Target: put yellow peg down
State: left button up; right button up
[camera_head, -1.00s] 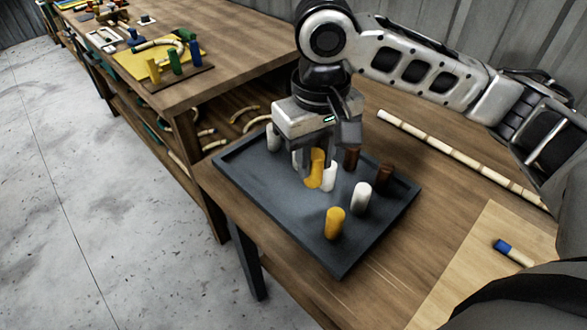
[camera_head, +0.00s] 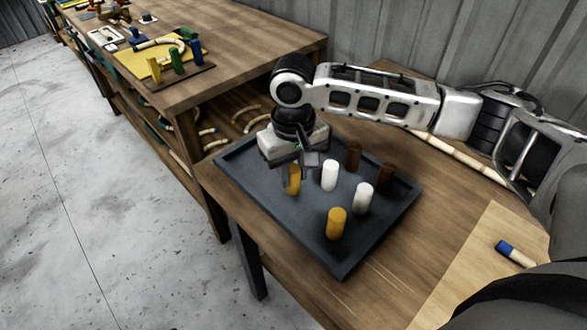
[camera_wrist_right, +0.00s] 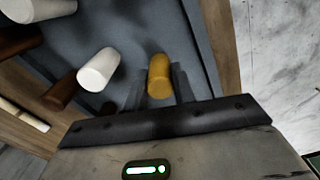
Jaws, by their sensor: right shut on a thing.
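A yellow peg (camera_head: 294,180) is held upright in my right gripper (camera_head: 290,176), over the left part of the dark grey tray (camera_head: 262,191). In the right wrist view the yellow peg (camera_wrist_right: 159,75) sits between the two fingers of the shut gripper (camera_wrist_right: 160,84). I cannot tell whether its lower end touches the tray. A second yellow peg (camera_head: 336,223) stands near the tray's front corner. My left gripper is not in view.
Two white pegs (camera_head: 329,175) (camera_head: 363,198) and two brown pegs (camera_head: 353,156) (camera_head: 386,177) stand on the tray. A long rattan pole (camera_head: 460,155) lies behind. A blue-ended stick (camera_head: 515,254) lies on a light board at right. Another bench (camera_head: 235,50) stands at back left.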

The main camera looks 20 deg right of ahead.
aim_at(293, 169)
jog(key=shift+f, duration=0.15)
jog(key=o, duration=1)
jog(key=shift+c, duration=0.2)
notch_tip(293, 169, up, 12)
jog(key=shift+r, duration=0.2)
